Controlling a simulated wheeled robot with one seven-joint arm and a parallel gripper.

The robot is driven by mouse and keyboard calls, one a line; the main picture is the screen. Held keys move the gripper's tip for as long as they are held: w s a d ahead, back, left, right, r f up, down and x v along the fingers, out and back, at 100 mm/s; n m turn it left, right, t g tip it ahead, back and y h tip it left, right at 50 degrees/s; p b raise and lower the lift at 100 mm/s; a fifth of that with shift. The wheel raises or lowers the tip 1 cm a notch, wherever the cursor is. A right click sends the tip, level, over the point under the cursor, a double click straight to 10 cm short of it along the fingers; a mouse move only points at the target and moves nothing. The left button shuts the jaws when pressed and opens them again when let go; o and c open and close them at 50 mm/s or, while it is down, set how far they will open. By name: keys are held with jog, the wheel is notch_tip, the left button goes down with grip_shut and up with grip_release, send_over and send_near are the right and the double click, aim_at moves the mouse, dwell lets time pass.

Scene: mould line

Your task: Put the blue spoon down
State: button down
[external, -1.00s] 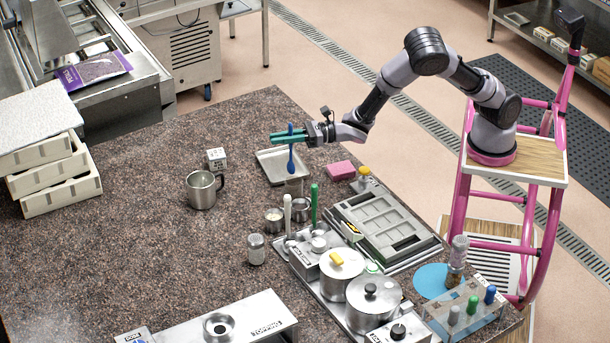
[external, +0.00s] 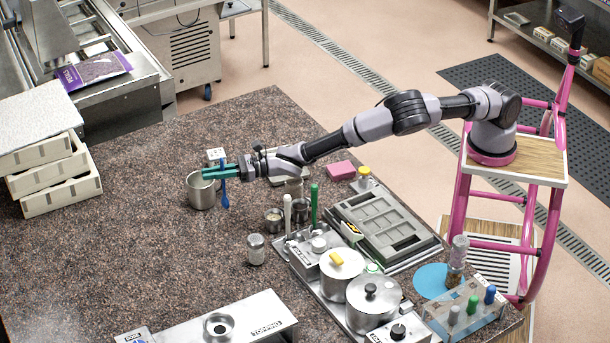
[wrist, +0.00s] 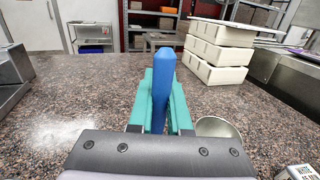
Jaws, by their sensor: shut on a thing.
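My gripper (external: 222,172) is shut on the blue spoon (external: 224,190), which hangs upright with its bowl end down. In the wrist view the blue spoon handle (wrist: 163,80) stands between the teal fingers (wrist: 161,100). The gripper is low over the speckled counter, at the right side of the steel mug (external: 201,192). In the external view the spoon overlaps the mug's handle side. I cannot tell whether it touches the mug or the counter. The mug's rim (wrist: 218,128) shows to the right of the fingers in the wrist view.
A small white box (external: 215,156) stands behind the mug. Small steel cups (external: 274,217) and a shaker (external: 255,249) stand nearer. White stacked crates (external: 60,190) are at left. Counter left of the mug is clear.

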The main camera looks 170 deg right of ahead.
notch_tip(320, 180, down, 6)
jog(key=shift+f, duration=0.15)
dwell(0.3)
jog(key=shift+f, duration=0.2)
jog(key=c, duration=0.9)
grip_release()
jog(key=shift+o, duration=0.2)
jog(key=shift+r, duration=0.1)
jog(key=v, duration=1.2)
jog(key=shift+r, duration=0.1)
